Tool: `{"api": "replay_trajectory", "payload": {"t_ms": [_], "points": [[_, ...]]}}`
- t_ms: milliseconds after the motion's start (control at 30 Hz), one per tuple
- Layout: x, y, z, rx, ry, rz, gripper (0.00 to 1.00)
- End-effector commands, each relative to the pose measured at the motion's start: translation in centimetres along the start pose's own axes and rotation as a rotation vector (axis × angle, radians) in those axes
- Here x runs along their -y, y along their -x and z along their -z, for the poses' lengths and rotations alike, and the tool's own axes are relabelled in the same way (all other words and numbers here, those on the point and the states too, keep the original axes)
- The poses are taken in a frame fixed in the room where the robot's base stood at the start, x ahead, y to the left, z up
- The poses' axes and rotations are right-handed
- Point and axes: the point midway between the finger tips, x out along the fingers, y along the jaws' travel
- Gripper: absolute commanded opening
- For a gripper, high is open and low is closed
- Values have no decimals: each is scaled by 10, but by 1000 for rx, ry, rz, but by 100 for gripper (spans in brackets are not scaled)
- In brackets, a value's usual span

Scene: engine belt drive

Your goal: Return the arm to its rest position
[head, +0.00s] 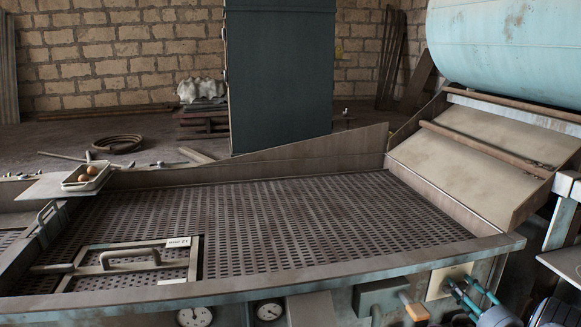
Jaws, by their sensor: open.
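The view looks down on a large metal bed with a perforated plate (310,220) that slopes between raised metal sides. Nothing lies on the middle of this plate.
A framed hatch with a handle (131,254) and a small label (178,243) sits at the plate's front left. A small tray with brown eggs (87,176) rests on a ledge at left. A pale blue drum (507,50) overhangs the right.

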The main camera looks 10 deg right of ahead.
Motion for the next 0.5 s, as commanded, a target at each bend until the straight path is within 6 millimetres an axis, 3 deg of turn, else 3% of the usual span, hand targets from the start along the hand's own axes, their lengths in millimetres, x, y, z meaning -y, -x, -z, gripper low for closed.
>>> {"api": "replay_trajectory", "payload": {"t_ms": [267,500], "points": [[0,3,0,1,-7,0,44],[0,33,-2,4,-25,2,44]]}}
